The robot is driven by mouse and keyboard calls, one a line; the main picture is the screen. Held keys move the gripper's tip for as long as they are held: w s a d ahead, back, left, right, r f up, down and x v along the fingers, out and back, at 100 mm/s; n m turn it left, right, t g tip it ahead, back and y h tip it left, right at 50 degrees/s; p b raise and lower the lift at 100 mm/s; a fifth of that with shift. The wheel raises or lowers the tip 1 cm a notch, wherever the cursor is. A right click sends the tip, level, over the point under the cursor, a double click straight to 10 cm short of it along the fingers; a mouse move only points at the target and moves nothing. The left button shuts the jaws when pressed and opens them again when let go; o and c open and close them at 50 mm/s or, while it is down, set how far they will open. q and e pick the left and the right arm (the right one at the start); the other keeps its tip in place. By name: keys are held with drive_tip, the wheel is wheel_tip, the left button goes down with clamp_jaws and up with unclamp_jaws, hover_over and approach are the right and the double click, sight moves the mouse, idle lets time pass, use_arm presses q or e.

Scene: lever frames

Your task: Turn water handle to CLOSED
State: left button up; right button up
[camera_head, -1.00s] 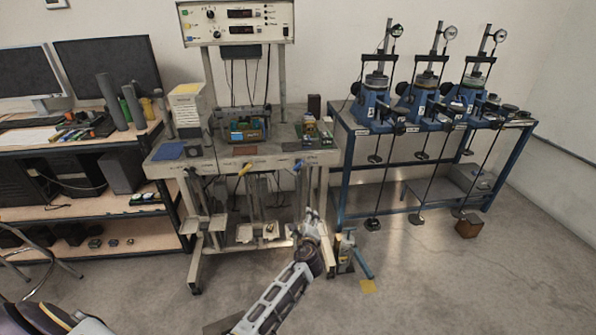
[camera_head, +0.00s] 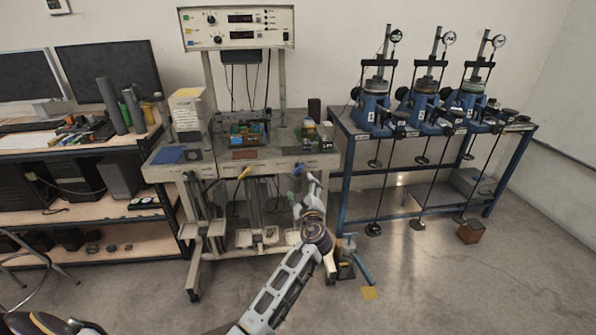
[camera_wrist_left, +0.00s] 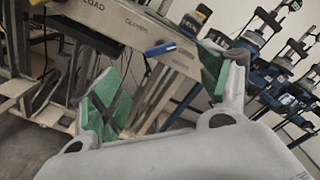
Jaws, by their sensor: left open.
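A lever with a blue grip (camera_wrist_left: 160,48) sticks out from the pale front rail of the bench in the left wrist view. Lettering that looks like CLOSED is on the rail above it. In the head view, a small handle (camera_head: 298,168) is at the right end of the bench front, just above my gripper. My left gripper (camera_head: 306,195) is open and empty in front of the bench. In the left wrist view its green-padded fingers (camera_wrist_left: 160,88) are spread, with the blue grip beyond and between them, apart from both pads.
A yellow-gripped lever (camera_head: 245,171) is at the middle of the bench front. A blue-framed table (camera_head: 345,165) with several blue presses stands to the right. A small device (camera_head: 345,262) stands on the floor near my left arm.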

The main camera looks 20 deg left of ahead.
sight(298, 170)
use_arm(q)
drive_tip(key=x, duration=0.9)
drive_tip(key=shift+w+b, duration=0.25)
drive_tip(key=shift+b, duration=0.15)
drive_tip(key=shift+x, duration=0.8)
drive_tip(key=shift+w+a, duration=0.35)
drive_tip(key=shift+w, duration=0.15)
drive_tip(key=shift+w+a, duration=0.25)
drive_tip(key=shift+w, duration=0.15)
use_arm(e)
drive_tip(key=w+a, duration=0.1)
drive_tip(key=w, duration=0.1)
drive_tip(key=shift+w+a+r, duration=0.3)
drive_tip(key=shift+a+r, duration=0.1)
use_arm(q)
drive_tip(key=c, duration=1)
use_arm(e)
drive_tip(key=shift+s+d, duration=0.1)
drive_tip(key=shift+d, duration=0.4)
